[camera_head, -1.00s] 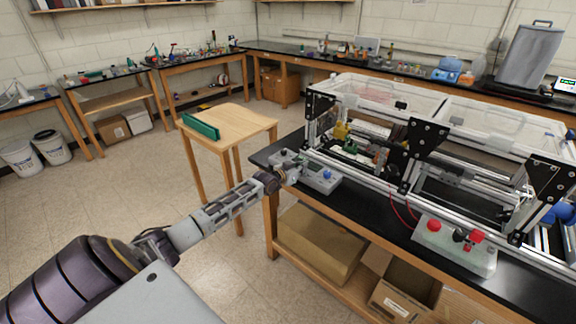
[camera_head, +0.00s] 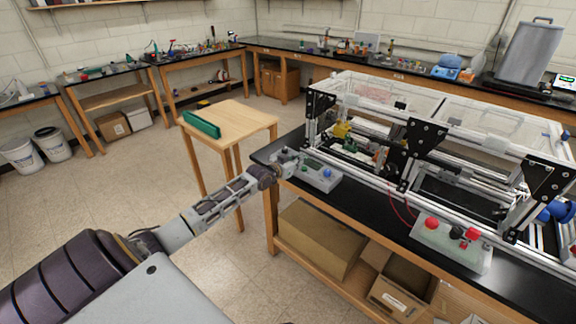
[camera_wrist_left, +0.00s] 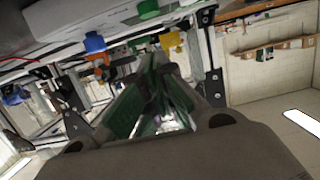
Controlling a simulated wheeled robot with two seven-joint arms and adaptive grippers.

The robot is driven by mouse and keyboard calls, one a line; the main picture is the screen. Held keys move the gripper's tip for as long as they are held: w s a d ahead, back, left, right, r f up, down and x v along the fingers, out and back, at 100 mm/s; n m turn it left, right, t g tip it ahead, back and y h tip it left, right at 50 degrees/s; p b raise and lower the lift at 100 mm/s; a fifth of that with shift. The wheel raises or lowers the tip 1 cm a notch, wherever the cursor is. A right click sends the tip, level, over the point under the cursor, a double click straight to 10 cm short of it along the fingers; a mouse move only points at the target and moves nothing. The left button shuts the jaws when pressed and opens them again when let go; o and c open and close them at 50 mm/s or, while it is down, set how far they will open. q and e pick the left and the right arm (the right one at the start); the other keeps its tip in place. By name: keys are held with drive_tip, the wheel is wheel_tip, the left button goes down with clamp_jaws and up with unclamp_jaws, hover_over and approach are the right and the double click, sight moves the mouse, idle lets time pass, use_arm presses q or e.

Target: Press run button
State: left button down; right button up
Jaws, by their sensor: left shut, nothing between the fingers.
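A light grey control box (camera_head: 322,180) stands on the near left corner of the black bench. It bears a blue knob (camera_head: 327,173). In the left wrist view the box (camera_wrist_left: 75,18) crosses the top left, with the blue knob (camera_wrist_left: 95,43) and a green button (camera_wrist_left: 148,9) standing out from it. My left gripper (camera_head: 290,158) is at the box's left end, shut and empty. Its closed fingers (camera_wrist_left: 158,62) show in the left wrist view, apart from the green button in the picture. In the head view the gripper hides that end of the box; contact cannot be told.
The extrusion frame (camera_head: 420,134) stands just behind the box. A second grey box (camera_head: 452,250) with a red button (camera_head: 432,223) is farther right on the bench. A small wooden table (camera_head: 238,121) with a green part (camera_head: 201,124) stands left. Floor between is clear.

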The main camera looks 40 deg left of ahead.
use_arm(q)
drive_tip(key=v, duration=0.6)
drive_tip(key=shift+s, duration=0.3)
drive_tip(key=shift+r, duration=0.2)
idle(0.8)
